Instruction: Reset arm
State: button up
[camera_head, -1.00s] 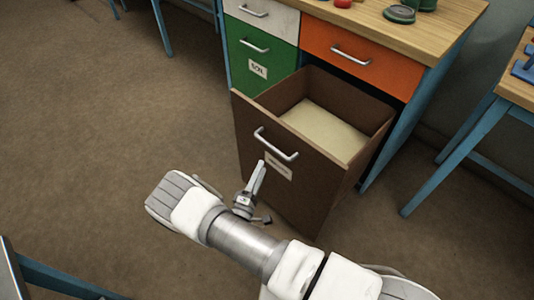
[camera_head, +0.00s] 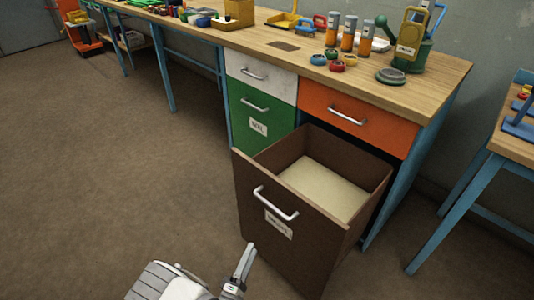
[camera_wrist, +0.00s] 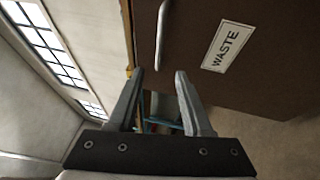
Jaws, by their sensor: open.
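My gripper (camera_head: 242,265) is at the bottom of the head view, in front of the open brown drawer (camera_head: 262,228). In the wrist view my gripper (camera_wrist: 160,85) has its two fingers apart with nothing between them. The drawer's front (camera_wrist: 265,60) is close beyond the fingers, with its metal handle (camera_wrist: 162,35) and a label (camera_wrist: 229,45) reading WASTE. The drawer is pulled well out, and its pale bottom looks empty. I cannot tell the exact gap between the fingertips and the drawer front.
A green drawer (camera_head: 262,115) and an orange drawer (camera_head: 360,124) are shut. A second table (camera_head: 510,120) stands at right. Brown floor (camera_head: 100,160) is clear at left.

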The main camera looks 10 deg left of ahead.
jog(key=w+d+r+m+g+h, duration=0.2)
jog(key=d+r+m+g+h, duration=0.2)
jog(key=r, duration=0.3)
jog(key=w+d+r+m+g+h, duration=0.3)
jog(key=d+r+g+h, duration=0.1)
jog(key=r, duration=0.3)
jog(key=s+d+r+m+g+y, duration=0.35)
jog(key=d+r+m+g, duration=0.25)
jog(key=d+r+g, duration=0.55)
jog(key=s+d+r+m+t+y, duration=0.1)
jog(key=s+d+r+t+y, duration=0.2)
jog(key=s+r+y, duration=0.35)
jog(key=s+d+r+m+t+y, duration=0.2)
jog(key=s+r+t+y, duration=0.1)
jog(key=s+r, duration=0.55)
notch_tip(320, 180, up, 20)
jog(key=w+p, duration=0.1)
jog(key=p, duration=1.7)
jog(key=shift+r, duration=0.15)
